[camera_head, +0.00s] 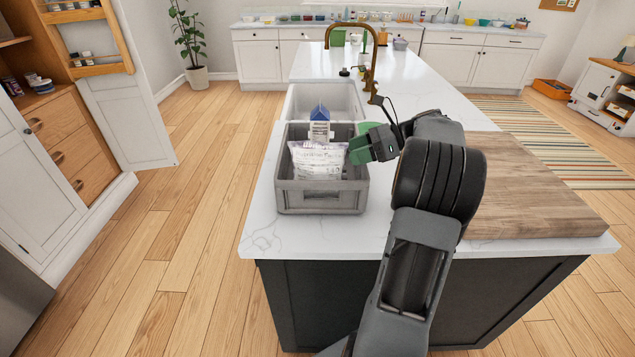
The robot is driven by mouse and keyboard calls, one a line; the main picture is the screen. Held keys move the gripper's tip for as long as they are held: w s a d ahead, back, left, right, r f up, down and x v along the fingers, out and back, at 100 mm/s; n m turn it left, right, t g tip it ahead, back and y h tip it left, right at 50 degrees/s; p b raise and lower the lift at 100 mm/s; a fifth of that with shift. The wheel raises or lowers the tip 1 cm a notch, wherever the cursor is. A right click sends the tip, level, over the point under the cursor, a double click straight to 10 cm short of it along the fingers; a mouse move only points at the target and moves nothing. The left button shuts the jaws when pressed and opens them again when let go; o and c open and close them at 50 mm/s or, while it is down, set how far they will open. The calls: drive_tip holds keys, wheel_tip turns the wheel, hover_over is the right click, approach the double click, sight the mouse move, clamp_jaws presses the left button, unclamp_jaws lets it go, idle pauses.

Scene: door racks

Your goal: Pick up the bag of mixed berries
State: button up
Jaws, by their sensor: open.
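A white bag (318,160) with printed lettering stands in a grey crate (321,200) on the island's near left corner. Its print is too small to read, so I cannot tell if it is the mixed berries. My gripper (360,142), with green fingers, is open at the crate's right side, just right of the bag. I cannot tell whether a finger touches the bag. No bag clearly showing berries is in view.
A wooden board (535,185) covers the island's right part. A sink (322,100) and brass faucet (369,55) are behind the crate. An open cabinet with a door (130,120) stands at left. The wooden floor (190,220) between is clear.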

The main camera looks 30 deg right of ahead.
sight(339, 157)
drive_tip(key=shift+x, duration=2.5)
drive_tip(key=shift+s+a+r, duration=0.1)
drive_tip(key=shift+s+a, duration=0.05)
drive_tip(key=shift+c, duration=0.5)
clamp_jaws()
